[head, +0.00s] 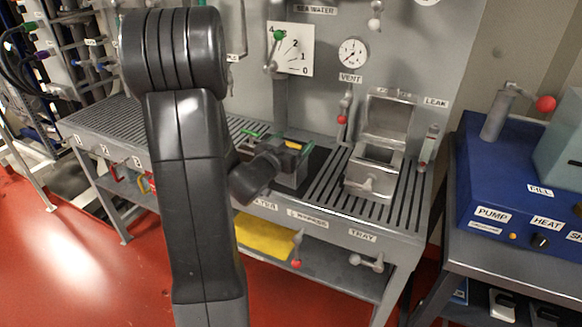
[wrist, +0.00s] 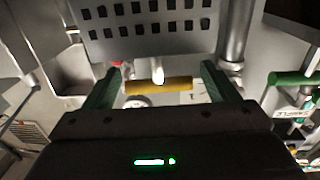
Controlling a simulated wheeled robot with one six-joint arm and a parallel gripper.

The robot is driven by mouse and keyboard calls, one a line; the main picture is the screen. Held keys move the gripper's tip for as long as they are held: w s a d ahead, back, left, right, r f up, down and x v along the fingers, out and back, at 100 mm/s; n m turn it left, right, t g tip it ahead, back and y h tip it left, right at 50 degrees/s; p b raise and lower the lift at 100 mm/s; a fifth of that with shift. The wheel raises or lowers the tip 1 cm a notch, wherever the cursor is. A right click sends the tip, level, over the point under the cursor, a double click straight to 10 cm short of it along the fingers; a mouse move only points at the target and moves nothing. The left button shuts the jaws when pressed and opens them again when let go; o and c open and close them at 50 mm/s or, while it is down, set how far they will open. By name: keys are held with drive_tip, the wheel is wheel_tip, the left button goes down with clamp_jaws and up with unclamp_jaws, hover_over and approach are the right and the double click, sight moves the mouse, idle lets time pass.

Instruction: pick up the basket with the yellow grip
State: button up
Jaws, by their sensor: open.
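A yellow grip (wrist: 158,87) lies crosswise between the green fingers of my gripper (wrist: 160,72) in the wrist view. The fingers are apart, one near each end of the bar, with no clear contact. A grey wall with rows of holes (wrist: 150,28), seemingly the basket's, shows just beyond the grip. In the head view my gripper (head: 278,141) is above the bench at a grey box-like body (head: 290,174), with a bit of yellow (head: 294,145) by the fingers. My arm hides part of this area.
The slatted bench (head: 330,185) has a grey lidded box (head: 375,165) right of my gripper. A gauge panel (head: 293,48) and a vent lever (head: 342,118) stand behind. A blue pump unit (head: 510,175) is at right. A yellow cloth-like item (head: 265,239) lies on the lower shelf.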

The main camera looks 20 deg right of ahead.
drive_tip(key=shift+w+d, duration=0.35)
drive_tip(key=shift+d, duration=0.15)
drive_tip(key=c, duration=1.5)
drive_tip(key=shift+r, duration=0.1)
